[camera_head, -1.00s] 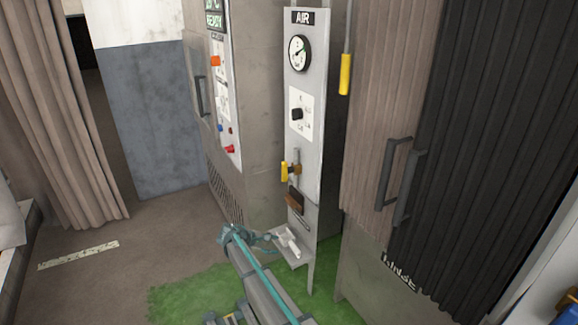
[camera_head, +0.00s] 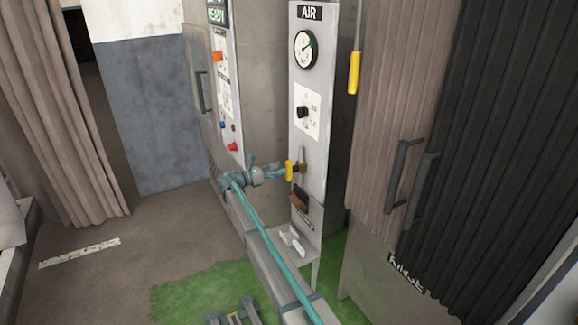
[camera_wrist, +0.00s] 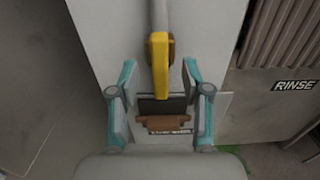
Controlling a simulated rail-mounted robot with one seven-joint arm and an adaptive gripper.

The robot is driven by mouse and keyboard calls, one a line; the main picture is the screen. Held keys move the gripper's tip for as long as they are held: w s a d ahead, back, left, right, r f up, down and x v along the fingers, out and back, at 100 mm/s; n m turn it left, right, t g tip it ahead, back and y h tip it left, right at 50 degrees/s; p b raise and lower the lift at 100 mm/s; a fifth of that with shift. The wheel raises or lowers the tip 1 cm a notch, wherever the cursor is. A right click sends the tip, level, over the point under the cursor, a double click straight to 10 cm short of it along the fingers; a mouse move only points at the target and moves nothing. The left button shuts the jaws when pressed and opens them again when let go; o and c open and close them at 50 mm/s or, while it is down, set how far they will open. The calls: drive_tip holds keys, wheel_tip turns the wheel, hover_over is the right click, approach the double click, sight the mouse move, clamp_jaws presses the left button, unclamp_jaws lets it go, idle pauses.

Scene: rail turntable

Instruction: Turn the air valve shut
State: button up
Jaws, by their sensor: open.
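The air panel (camera_head: 310,130) is a tall grey post marked AIR, with a round gauge (camera_head: 305,48) near its top. The air valve's yellow handle (camera_head: 289,171) sticks out from a brass body (camera_head: 301,169) on a vertical pipe, lower on the panel. In the wrist view the yellow handle (camera_wrist: 159,65) lies ahead, between and beyond the fingertips. My gripper (camera_head: 272,172) is just left of the handle at about its height; in the wrist view my gripper (camera_wrist: 160,95) is open, its teal-edged fingers apart. I see no clear contact with the handle.
Below the valve are a brown holder (camera_head: 299,200) and a small shelf with a white item (camera_head: 291,240). A yellow hanging grip (camera_head: 354,73) is at upper right. A machine panel with red buttons (camera_head: 232,147) stands left, a RINSE cabinet (camera_head: 385,270) right.

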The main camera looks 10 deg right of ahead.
sight(289, 166)
drive_tip(key=p+x, duration=0.1)
drive_tip(key=x, duration=0.5)
clamp_jaws()
